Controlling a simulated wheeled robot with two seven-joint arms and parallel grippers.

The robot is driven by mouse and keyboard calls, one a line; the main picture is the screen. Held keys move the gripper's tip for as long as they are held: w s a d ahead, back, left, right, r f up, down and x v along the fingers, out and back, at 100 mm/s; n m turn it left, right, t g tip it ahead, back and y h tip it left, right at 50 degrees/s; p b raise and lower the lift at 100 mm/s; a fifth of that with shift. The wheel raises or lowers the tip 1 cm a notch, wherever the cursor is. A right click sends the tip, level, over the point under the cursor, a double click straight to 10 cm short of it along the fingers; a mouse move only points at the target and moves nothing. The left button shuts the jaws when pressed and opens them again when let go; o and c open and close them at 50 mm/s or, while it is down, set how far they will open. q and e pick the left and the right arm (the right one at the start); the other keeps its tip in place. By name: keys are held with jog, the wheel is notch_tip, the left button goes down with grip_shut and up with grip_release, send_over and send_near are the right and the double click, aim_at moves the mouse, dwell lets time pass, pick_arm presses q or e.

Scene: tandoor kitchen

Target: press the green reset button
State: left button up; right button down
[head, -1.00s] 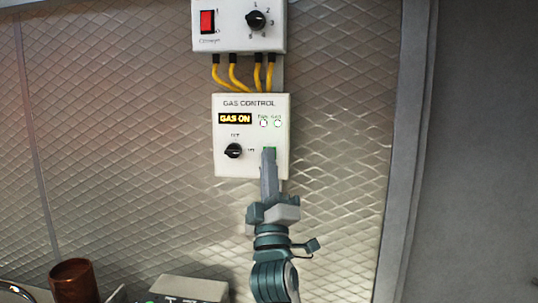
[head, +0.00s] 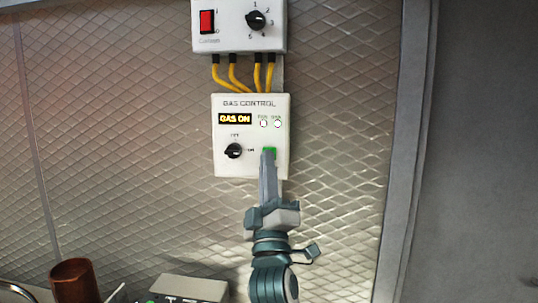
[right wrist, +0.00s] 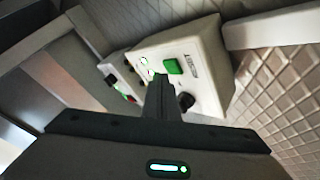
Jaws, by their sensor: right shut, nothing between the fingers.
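The green reset button (head: 270,152) is on the lower right of the white gas control box (head: 223,167) on the wall. Its lower part is hidden behind my fingertips in the head view. My right gripper (head: 268,158) is shut and empty, its fingers pointing up at the button. In the right wrist view the green button (right wrist: 173,66) shows whole, just beyond and to the right of the shut fingertips (right wrist: 159,80). I cannot tell whether the tips touch it. The display reads "GAS ON". My left gripper is not in view.
A black knob (head: 233,151) sits left of the button. Above, yellow cables (head: 232,75) run to another white box (head: 238,40) with a red switch and a dial. A brown cup (head: 74,281) and a grey box (head: 190,288) stand below.

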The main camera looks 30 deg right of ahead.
jog(key=shift+s+a+p, duration=0.3)
jog(key=shift+s+a, duration=0.5)
jog(key=shift+s, duration=0.25)
jog(key=shift+s+a+p, duration=0.3)
jog(key=shift+s+a, duration=0.45)
jog(key=shift+s, duration=0.25)
